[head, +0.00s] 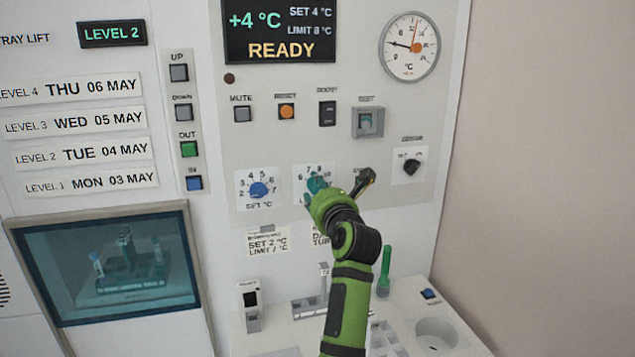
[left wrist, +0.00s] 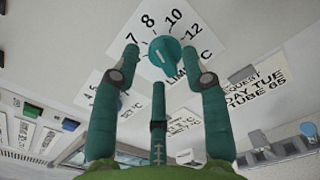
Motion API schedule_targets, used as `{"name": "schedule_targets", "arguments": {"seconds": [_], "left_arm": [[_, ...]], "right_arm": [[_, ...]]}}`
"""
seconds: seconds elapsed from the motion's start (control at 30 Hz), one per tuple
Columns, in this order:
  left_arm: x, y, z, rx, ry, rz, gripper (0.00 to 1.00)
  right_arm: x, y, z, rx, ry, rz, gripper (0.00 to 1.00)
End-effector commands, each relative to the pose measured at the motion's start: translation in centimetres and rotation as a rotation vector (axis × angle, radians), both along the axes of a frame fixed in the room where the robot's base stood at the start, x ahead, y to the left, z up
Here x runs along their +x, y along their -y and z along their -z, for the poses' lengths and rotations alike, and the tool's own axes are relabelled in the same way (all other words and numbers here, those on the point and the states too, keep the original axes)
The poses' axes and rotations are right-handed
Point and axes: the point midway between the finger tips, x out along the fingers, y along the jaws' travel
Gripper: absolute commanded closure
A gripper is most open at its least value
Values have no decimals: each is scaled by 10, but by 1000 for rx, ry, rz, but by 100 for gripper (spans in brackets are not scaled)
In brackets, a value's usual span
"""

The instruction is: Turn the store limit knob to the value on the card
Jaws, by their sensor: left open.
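The teal limit knob (head: 317,183) sits on the white panel, partly hidden by my gripper in the head view. In the left wrist view the knob (left wrist: 165,52) shows on a dial marked 7, 8, 10 and 12; its exact setting is hard to read. My left gripper (head: 322,194) is open; its teal fingers (left wrist: 160,58) stand on either side of the knob, and I cannot tell whether they touch it. The card (head: 268,243) below reads SET 2 °C, LIMIT 7 °C. The display (head: 279,32) reads SET 4 °C, LIMIT 8 °C, READY. My right gripper is not in view.
The blue set knob (head: 258,189) is left of the limit knob. A dark lever (head: 365,183) is close on the right, with a black knob (head: 411,166) beyond. Buttons and a gauge (head: 409,47) sit above. A shelf with a green tube (head: 385,270) lies below.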

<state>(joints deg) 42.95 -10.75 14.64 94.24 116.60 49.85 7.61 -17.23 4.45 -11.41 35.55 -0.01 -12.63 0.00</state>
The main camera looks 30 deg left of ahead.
Motion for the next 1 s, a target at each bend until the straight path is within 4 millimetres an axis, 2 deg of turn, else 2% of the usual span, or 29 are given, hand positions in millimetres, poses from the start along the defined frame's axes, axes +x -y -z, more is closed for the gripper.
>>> {"name": "schedule_targets", "arguments": {"seconds": [0.13,0.4,0.43,0.47,0.5,0.53,0.83,1.0], "left_arm": [[7,-9,-1,1,0,0,55],[8,-10,0,1,2,0,55],[8,-10,0,1,2,0,63],[8,-10,0,2,1,0,75],[8,-10,0,2,1,0,91],[8,-10,0,2,1,0,100],[8,-10,1,-4,6,-1,100],[8,-10,3,-34,40,0,100]], "right_arm": [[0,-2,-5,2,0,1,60],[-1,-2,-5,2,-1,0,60],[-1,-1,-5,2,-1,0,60],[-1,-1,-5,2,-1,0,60],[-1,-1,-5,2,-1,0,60],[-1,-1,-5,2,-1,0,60],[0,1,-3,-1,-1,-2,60],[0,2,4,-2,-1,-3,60]]}}
